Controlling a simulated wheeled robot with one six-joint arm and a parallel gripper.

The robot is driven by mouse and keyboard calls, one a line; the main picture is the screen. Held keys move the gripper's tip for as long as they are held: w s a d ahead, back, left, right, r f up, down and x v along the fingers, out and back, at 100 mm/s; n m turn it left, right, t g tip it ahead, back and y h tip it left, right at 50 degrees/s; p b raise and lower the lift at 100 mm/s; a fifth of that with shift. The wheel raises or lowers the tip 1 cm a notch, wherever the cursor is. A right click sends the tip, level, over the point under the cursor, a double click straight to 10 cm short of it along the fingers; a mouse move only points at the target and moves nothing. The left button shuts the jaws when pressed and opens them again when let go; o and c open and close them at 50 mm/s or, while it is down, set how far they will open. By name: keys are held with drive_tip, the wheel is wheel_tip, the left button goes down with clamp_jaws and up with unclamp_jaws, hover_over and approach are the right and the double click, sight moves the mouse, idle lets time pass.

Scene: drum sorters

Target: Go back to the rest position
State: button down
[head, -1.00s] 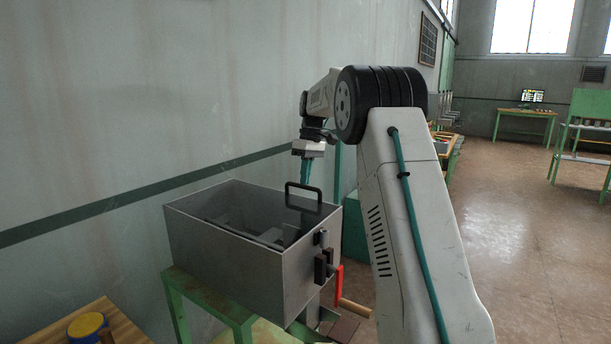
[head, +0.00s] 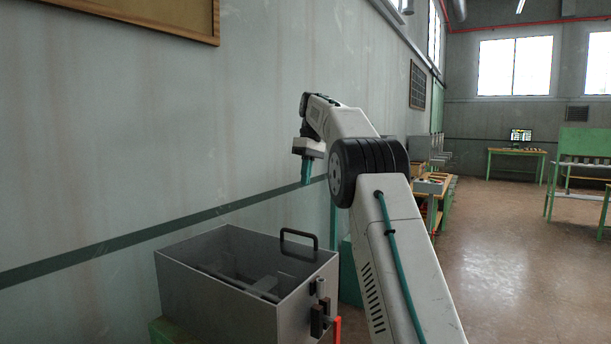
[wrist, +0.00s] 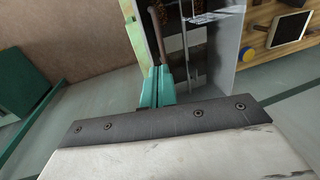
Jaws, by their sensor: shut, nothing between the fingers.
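My gripper (head: 306,172) hangs from my raised arm above the far side of the open grey metal box, pointing down. In the wrist view its two teal fingers (wrist: 157,88) lie side by side, closed, with nothing seen between them. The grey box (head: 215,300) stands on a green stand at lower left in the head view, and its dark handle (head: 299,239) rises at the back right rim. Part of the box also shows in the wrist view (wrist: 228,45), beyond the fingers. The fingers are clear of the box in the head view.
A pale wall (head: 120,120) runs close along the left. A wooden bench (head: 432,190) stands beyond my arm. A desk with a monitor (head: 521,136) and a green rack (head: 585,150) are at the far right. The floor (head: 500,260) on the right is clear.

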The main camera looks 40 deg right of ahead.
drive_tip(key=shift+r, duration=0.25)
wheel_tip(320, 180, down, 6)
drive_tip(key=m, duration=0.3)
drive_tip(key=s+a+f, duration=0.3)
drive_tip(key=s+a, duration=0.6)
drive_tip(key=s, duration=0.5)
drive_tip(key=s+a+f+t+h, duration=0.1)
drive_tip(key=s+a+f, duration=0.3)
drive_tip(key=s+a, duration=0.5)
drive_tip(key=s+a+f+m+t+h, duration=0.1)
drive_tip(key=s+a+f, duration=0.3)
drive_tip(key=s+a, duration=0.5)
drive_tip(key=shift+s+a, duration=0.4)
drive_tip(key=shift+s, duration=5.25)
